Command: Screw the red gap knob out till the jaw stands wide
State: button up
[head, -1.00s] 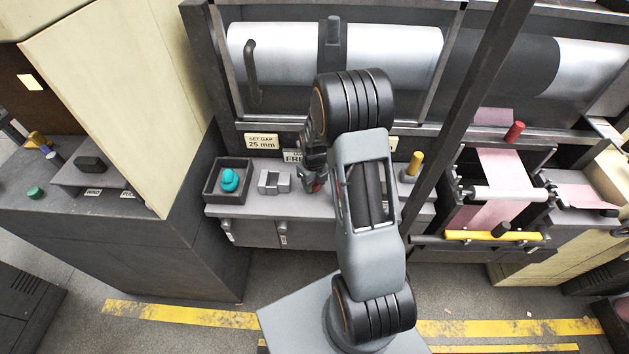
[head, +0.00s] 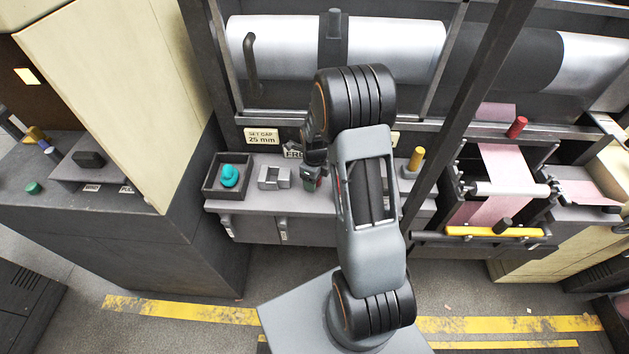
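A grey U-shaped block (head: 273,178), which looks like the gap jaw, sits on the grey bench ledge with a notch between its two arms. My gripper (head: 312,180) is just right of it, low over the ledge and pointing down. A small patch of red shows at the fingertips, but I cannot tell whether it is the gap knob or part of my gripper. The fingers are small and dark, and whether they are open or shut is unclear. A sign above the block (head: 262,137) reads "SET GAP 25 mm".
A dark open tray (head: 211,190) holding a teal object (head: 229,177) stands left of the block. A yellow-topped knob (head: 416,159) is to the right, behind my arm. A red cylinder (head: 517,127) stands on the pink-felt machine at right. A dark diagonal post (head: 466,110) crosses the view.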

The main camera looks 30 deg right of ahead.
jog(key=shift+n, duration=0.5)
jog(key=n, duration=0.4)
jog(key=shift+b, duration=0.3)
jog(key=shift+n, duration=1)
jog(key=n, duration=0.2)
jog(key=shift+n, duration=0.4)
jog(key=n, duration=0.3)
jog(key=shift+b, duration=0.35)
